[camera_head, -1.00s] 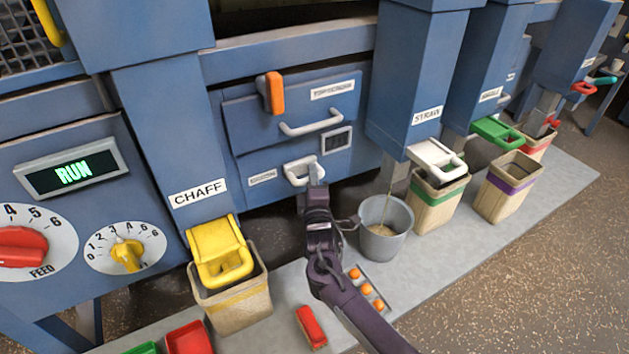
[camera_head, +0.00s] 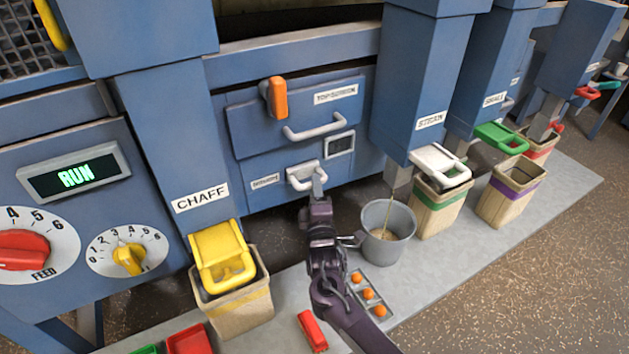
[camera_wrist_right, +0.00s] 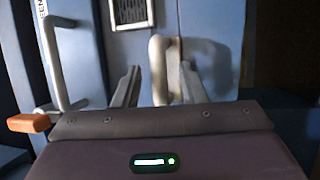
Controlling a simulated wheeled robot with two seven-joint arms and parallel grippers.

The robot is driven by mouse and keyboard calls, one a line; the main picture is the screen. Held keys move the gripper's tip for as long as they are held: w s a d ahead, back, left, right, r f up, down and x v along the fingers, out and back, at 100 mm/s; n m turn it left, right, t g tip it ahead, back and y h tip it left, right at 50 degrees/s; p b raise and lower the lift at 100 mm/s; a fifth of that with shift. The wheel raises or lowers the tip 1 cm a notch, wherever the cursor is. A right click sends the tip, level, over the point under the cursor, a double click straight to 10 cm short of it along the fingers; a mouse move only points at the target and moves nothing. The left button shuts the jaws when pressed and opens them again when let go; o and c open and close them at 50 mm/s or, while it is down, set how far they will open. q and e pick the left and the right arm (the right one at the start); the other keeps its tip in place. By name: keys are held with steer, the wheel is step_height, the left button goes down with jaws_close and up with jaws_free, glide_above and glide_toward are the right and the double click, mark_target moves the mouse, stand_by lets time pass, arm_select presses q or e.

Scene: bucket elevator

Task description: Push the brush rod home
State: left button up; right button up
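The brush rod's pale handle (camera_head: 303,177) sits at the low front of the blue machine, beside a small label that is hard to read. My right gripper (camera_head: 318,186) is right at this handle. In the right wrist view, the handle's bar (camera_wrist_right: 158,65) stands between the two fingers of my right gripper (camera_wrist_right: 158,88). The fingers are apart, with a gap visible beside the bar, so the gripper looks open around it. The rod behind the handle is hidden. My left gripper is not in view.
Above is the top screen drawer with its grey handle (camera_head: 314,129) and an orange lever (camera_head: 277,97). A grey pail (camera_head: 387,244) stands right of my arm. The yellow chaff flap (camera_head: 222,258) is at left. A tray with orange balls (camera_head: 368,294) and a red object (camera_head: 312,331) lie below.

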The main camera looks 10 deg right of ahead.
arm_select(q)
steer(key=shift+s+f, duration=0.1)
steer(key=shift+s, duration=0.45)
arm_select(e)
steer(key=s, duration=0.4)
steer(key=shift+s+a+f, duration=0.1)
steer(key=shift+s+f, duration=0.15)
steer(key=shift+f, duration=0.05)
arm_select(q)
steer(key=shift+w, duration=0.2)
